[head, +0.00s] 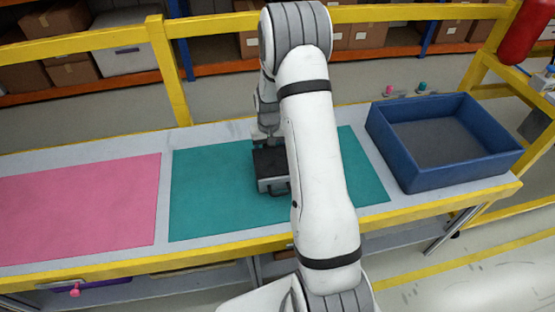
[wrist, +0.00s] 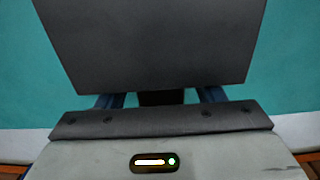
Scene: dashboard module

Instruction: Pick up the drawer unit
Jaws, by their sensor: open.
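The drawer unit (head: 271,170) is a small box with a dark top, a light grey front and a dark handle. It stands on the teal mat (head: 210,195), partly hidden by my arm in the head view. My gripper (head: 267,139) is low at its far side, mostly hidden there. In the wrist view a broad dark face of the unit (wrist: 155,45) fills the upper middle. My gripper (wrist: 161,98) is open, with parts of its fingers showing at the lower edge of that face. Their tips are hidden, and I cannot tell whether they touch the unit.
A pink mat (head: 80,205) lies bare on the left of the table. A blue open bin (head: 425,180) stands at the right end, seemingly empty. Small pink and teal items (head: 422,87) are behind the bin. A yellow rail (head: 90,40) runs behind the table.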

